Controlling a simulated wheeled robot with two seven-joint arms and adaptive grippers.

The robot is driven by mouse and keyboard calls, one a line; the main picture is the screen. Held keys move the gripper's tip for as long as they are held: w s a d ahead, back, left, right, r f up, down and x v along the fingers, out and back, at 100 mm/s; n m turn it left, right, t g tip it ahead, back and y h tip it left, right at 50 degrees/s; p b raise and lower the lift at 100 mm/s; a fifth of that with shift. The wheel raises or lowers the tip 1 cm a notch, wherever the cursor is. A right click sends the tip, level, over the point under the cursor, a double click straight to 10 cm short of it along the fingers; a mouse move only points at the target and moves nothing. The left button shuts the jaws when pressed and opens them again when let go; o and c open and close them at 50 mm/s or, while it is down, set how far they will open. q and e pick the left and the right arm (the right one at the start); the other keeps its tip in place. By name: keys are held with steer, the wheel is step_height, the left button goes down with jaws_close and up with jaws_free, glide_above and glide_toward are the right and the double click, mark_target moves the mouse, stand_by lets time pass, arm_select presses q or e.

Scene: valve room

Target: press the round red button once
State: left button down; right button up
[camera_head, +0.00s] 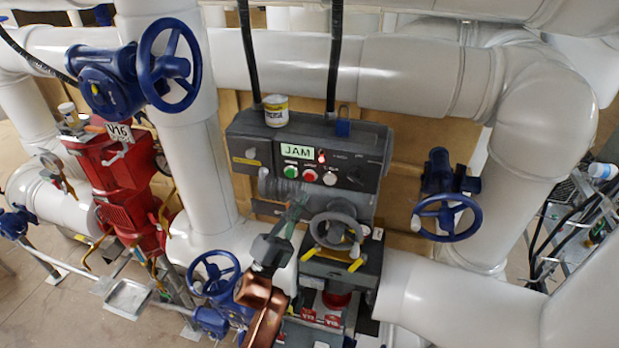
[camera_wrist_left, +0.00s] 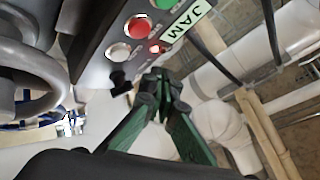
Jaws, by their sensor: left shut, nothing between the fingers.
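The round red button (camera_head: 310,175) is on the front of the dark control box (camera_head: 250,153), between a green button (camera_head: 291,171) and a white button (camera_head: 330,178). In the left wrist view the red button (camera_wrist_left: 137,27) is at the top, in a pale ring. My left gripper (camera_head: 298,198) is shut and empty, just below the button row. In the left wrist view its closed fingertips (camera_wrist_left: 158,84) are below the panel's buttons and appear apart from the red one. My right gripper is not in view.
A red lamp (camera_head: 321,156) glows beside the JAM display (camera_head: 297,151). A grey handwheel (camera_head: 336,231) stands close to my left gripper, below the box. Blue handwheels (camera_head: 447,217) and large white pipes (camera_head: 410,73) surround the area. A can (camera_head: 276,110) stands on the box.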

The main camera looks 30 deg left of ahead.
mark_target(310, 176)
arm_select(q)
steer(key=shift+y, duration=0.3)
steer(key=shift+w+a, duration=0.3)
steer(key=shift+w, duration=0.8)
steer(key=shift+w+a, duration=0.25)
steer(key=shift+w, duration=0.8)
steer(key=shift+w+b, duration=0.15)
steer(key=shift+b, duration=0.15)
steer(key=shift+w+a, duration=0.1)
steer(key=shift+w, duration=0.15)
steer(key=shift+w+a, duration=0.1)
steer(key=shift+w, duration=0.3)
steer(key=shift+s, duration=0.15)
steer(key=shift+s+d, duration=0.25)
steer(key=shift+s, duration=0.45)
